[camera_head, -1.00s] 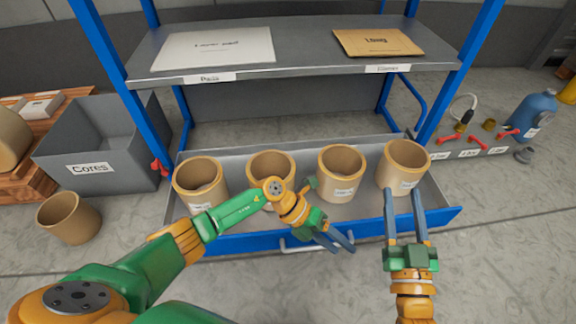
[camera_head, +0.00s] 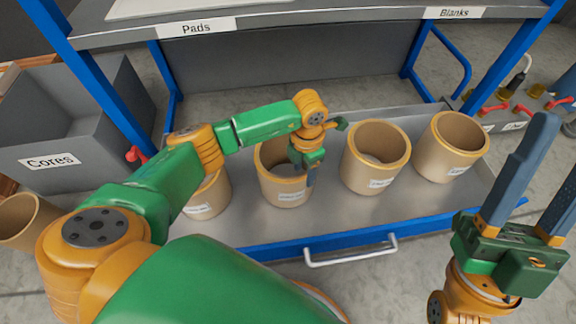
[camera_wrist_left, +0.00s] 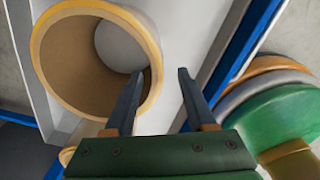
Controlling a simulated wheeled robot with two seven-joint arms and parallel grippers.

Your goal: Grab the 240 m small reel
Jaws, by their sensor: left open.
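Several tan cylindrical reels stand in a row in the tray; their labels are too small to read, so I cannot tell which says 240 m. The second reel from the left (camera_head: 283,192) has my left gripper (camera_head: 309,182) pointing down at its right rim. In the left wrist view that gripper (camera_wrist_left: 158,76) is open, with one finger overlapping the rim of a reel (camera_wrist_left: 62,72) and the other outside it; contact is unclear. The other reels are the leftmost (camera_head: 209,199), partly behind my arm, the third (camera_head: 372,172) and the rightmost (camera_head: 450,150). My right gripper (camera_head: 555,150) is open and empty at the right.
The grey tray (camera_head: 330,222) has a blue front edge and a handle (camera_head: 350,253). A shelf (camera_head: 300,22) labelled Pads and Blanks spans above, between blue posts. A grey Cores bin (camera_head: 50,160) stands left, with a loose core (camera_head: 25,222) below it.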

